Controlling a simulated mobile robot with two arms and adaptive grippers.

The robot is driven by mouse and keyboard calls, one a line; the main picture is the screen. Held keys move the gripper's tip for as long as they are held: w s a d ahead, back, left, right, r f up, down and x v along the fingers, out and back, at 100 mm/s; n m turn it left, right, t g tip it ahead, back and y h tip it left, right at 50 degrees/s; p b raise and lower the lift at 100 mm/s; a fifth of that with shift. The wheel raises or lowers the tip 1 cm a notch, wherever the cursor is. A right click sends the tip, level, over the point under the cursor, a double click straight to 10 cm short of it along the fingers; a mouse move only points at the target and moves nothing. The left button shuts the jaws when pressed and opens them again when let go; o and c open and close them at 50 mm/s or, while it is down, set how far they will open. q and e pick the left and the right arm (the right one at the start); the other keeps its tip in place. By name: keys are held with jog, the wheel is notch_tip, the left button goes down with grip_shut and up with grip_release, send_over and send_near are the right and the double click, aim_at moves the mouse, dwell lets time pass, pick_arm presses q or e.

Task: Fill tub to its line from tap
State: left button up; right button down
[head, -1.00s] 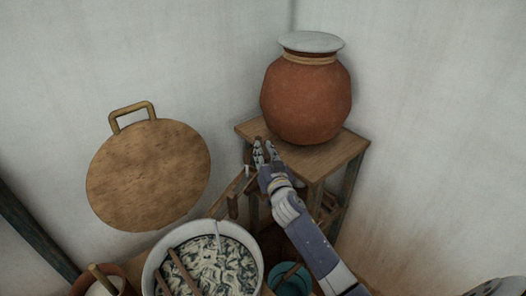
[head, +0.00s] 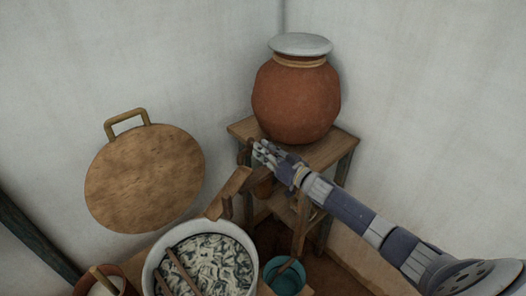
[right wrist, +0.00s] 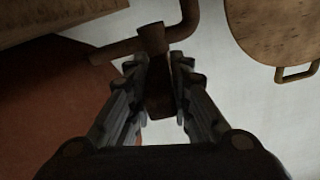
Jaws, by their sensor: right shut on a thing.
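The tub (head: 150,264) is a round pale vessel at the bottom of the head view. It holds pale, dark-streaked contents (head: 218,262) with sticks across them; I cannot make out its line. The tap (head: 244,154) is brown and sits at the foot of a big clay pot (head: 296,103); its pipe also shows in the right wrist view (right wrist: 122,48). My right gripper (head: 260,150) is at the tap, its fingers partly hiding it. In the right wrist view the gripper (right wrist: 161,80) is shut on the tap's handle (right wrist: 153,40). I cannot tell whether water runs.
A wooden trough (head: 230,190) slopes from below the tap toward the tub. The pot stands on a wooden stand (head: 325,152) in the corner. A round board (head: 145,180) is at the left wall. A teal bucket (head: 285,277) sits right of the tub.

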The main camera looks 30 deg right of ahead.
jog(key=shift+r, duration=0.15)
jog(key=c, duration=1.4)
grip_release()
jog(key=shift+c, duration=0.2)
jog(key=shift+s+d+f, duration=0.2)
jog(key=shift+s, duration=0.25)
jog(key=v, duration=1.1)
jog(key=shift+r, duration=0.2)
